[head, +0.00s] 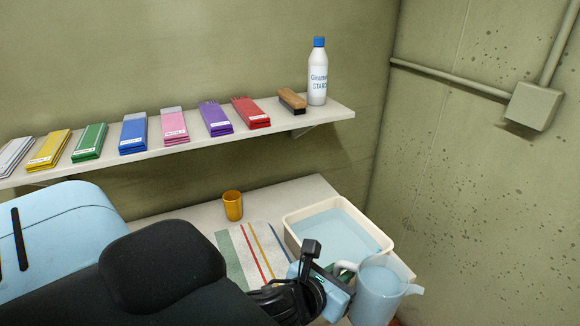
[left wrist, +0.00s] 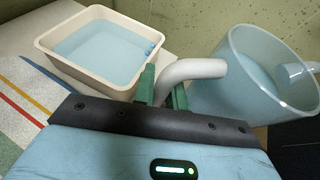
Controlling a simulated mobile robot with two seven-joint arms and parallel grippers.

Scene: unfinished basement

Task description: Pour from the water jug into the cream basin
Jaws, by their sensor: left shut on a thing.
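The cream basin (head: 292,236) is on the counter, just behind and left of the jug. It holds a flat layer of light blue water, also seen in the left wrist view (left wrist: 48,58). My right gripper is not in view.
A shelf (head: 190,143) above bears several coloured packs, a brush (head: 292,101) and a starch bottle (head: 317,75). The right wall (head: 470,180) is near.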

